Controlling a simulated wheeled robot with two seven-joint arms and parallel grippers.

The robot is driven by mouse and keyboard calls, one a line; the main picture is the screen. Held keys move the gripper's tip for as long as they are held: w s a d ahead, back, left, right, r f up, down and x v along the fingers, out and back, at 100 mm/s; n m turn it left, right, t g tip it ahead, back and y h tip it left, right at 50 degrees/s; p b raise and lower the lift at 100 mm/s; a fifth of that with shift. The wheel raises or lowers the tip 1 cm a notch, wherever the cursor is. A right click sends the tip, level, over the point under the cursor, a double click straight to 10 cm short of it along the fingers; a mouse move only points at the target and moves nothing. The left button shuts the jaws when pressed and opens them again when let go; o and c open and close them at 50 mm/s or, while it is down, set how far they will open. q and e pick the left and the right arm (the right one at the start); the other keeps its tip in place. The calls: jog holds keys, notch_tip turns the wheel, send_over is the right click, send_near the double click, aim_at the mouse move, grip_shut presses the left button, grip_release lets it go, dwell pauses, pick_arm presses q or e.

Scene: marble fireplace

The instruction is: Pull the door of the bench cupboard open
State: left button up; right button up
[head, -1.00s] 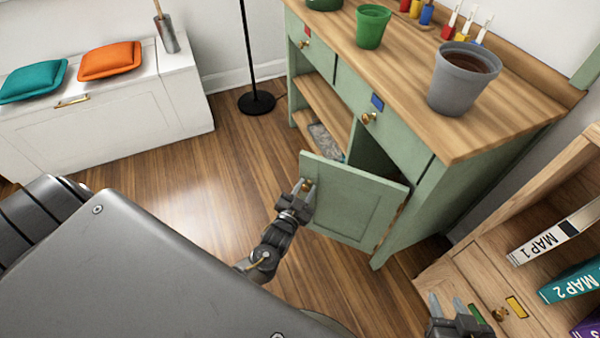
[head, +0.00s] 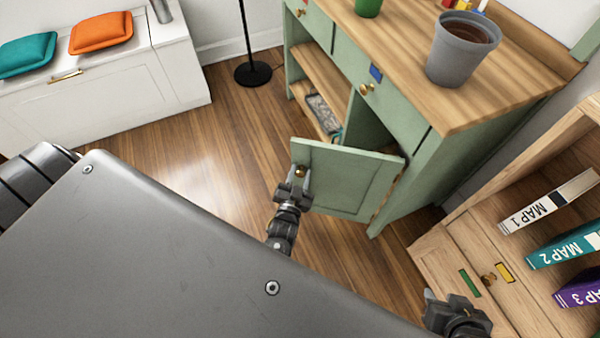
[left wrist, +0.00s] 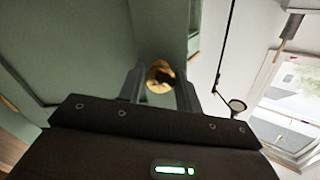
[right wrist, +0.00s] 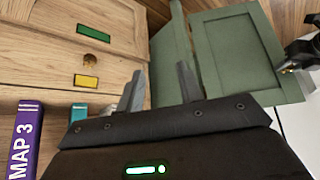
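The green bench cupboard (head: 420,178) stands at the right in the head view. Its door (head: 345,180) is swung well out from the front, hinged at its right edge. The brass door knob (head: 300,171) is near the door's free edge. My left gripper (head: 293,188) is at the knob, fingers apart. In the left wrist view the knob (left wrist: 160,76) shows between the spread fingertips, with narrow gaps seeming to show beside it. My right gripper (right wrist: 162,80) is open and empty, away from the door (right wrist: 236,58), near the wooden shelf unit.
A wooden shelf unit (head: 440,262) with map binders stands at the right. A grey pot (head: 463,50) stands on the cupboard top. A grey tray (head: 322,112) lies inside the cupboard. A lamp base (head: 253,74) is behind. Floor left of the door is clear.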

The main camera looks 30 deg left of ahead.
pick_arm(q)
jog(key=o, duration=0.3)
jog(key=shift+s+d, duration=0.1)
jog(key=shift+s, duration=0.3)
jog(key=p+v, duration=0.1)
jog(key=v, duration=0.9)
pick_arm(e)
jog(key=s, duration=0.1)
jog(key=s+d+g, duration=0.1)
jog(key=s+d+f+g+h, duration=0.1)
jog(key=s, duration=0.1)
jog(key=shift+d+f+m, duration=0.1)
jog(key=shift+m, duration=0.2)
